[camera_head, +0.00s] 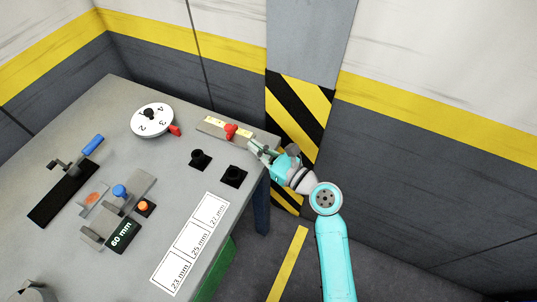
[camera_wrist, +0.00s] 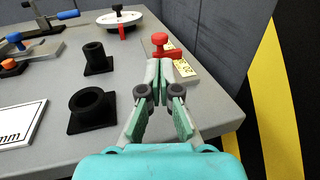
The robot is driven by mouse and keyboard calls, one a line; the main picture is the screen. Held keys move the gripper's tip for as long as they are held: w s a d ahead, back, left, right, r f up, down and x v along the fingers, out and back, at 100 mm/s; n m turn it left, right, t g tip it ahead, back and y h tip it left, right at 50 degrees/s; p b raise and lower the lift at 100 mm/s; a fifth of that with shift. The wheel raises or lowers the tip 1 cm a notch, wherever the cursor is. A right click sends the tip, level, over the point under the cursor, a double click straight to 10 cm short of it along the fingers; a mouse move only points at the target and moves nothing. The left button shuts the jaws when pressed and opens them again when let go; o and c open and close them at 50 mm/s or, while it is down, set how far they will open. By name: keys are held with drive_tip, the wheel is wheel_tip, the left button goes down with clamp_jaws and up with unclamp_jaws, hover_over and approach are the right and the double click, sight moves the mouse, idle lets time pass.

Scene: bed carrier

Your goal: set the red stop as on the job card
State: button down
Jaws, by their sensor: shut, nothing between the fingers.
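The red stop (camera_head: 230,131) sits on a short rail with a yellow scale (camera_head: 213,123) near the table's far right edge. In the wrist view the red stop (camera_wrist: 161,46) is upright just beyond my fingertips, its lower part partly hidden by them. My gripper (camera_head: 255,146) is shut and empty, to the right of the stop. In the wrist view the fingertips of my gripper (camera_wrist: 158,68) meet in front of the stop; I cannot tell whether they touch it. No card is clearly marked as the job card; a black plate (camera_head: 121,236) reads 60 mm.
A white strip (camera_head: 190,245) reads 23, 25 and 27 mm. Two black sockets (camera_head: 234,176) stand near the stop. A numbered white dial (camera_head: 152,120) with a red pointer lies left of the rail. A blue-handled lever (camera_head: 92,146) is at left. Walls stand close behind the table.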

sight(228, 131)
drive_tip(key=x, duration=0.6)
drive_tip(key=shift+w+a, duration=0.2)
drive_tip(key=shift+a, duration=0.1)
drive_tip(key=a, duration=0.1)
drive_tip(key=w+a, duration=0.1)
drive_tip(key=a, duration=0.1)
drive_tip(key=shift+w+a, duration=0.25)
drive_tip(key=shift+a, duration=0.05)
drive_tip(key=shift+d, duration=0.1)
